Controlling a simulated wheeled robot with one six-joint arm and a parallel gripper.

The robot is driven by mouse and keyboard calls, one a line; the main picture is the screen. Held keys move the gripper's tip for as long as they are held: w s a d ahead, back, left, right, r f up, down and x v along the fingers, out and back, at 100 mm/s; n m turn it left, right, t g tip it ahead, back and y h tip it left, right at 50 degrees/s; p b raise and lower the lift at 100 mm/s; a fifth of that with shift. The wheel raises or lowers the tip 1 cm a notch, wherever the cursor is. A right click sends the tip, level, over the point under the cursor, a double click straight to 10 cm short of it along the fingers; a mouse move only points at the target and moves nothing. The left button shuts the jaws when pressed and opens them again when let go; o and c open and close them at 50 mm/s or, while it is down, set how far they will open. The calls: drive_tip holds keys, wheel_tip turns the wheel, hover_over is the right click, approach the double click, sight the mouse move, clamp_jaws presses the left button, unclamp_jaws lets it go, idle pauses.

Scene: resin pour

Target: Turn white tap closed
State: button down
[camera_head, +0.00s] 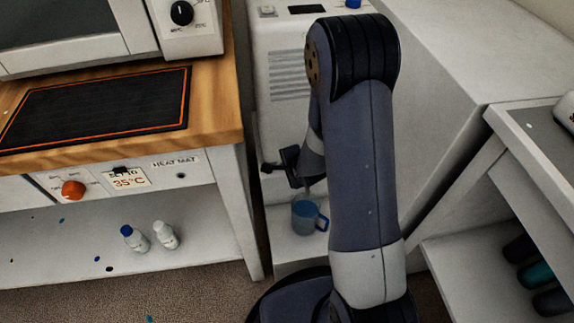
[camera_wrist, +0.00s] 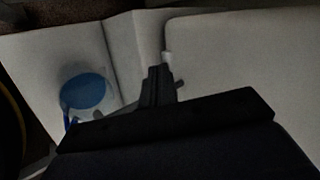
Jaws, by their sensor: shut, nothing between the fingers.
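In the wrist view, a small white piece (camera_wrist: 167,57), which may be part of the white tap, shows just beyond my fingertips on the pale cabinet face. I cannot tell the tap's angle or whether my fingers touch it. My gripper (camera_wrist: 157,72) is shut with nothing between the fingers. In the head view, my gripper (camera_head: 268,168) is in front of the white machine (camera_head: 275,120), and my arm hides much of the tap area. A blue mug (camera_head: 308,218) stands below and right of the gripper; in the wrist view this mug (camera_wrist: 85,92) shows a blue round inside at left.
A wooden bench with a heat mat (camera_head: 95,108) stands at left, with two small bottles (camera_head: 134,238) (camera_head: 165,235) on its lower shelf. A white shelf unit (camera_head: 530,140) stands at right. The mug is close under my gripper.

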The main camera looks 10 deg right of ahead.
drive_tip(key=p+v, duration=0.4)
drive_tip(key=v, duration=0.6)
drive_tip(key=shift+s+r, duration=0.25)
drive_tip(key=shift+r, duration=0.05)
drive_tip(key=b+x, duration=0.4)
drive_tip(key=x, duration=0.6)
drive_tip(key=shift+w+f, duration=0.25)
drive_tip(key=shift+f, duration=0.05)
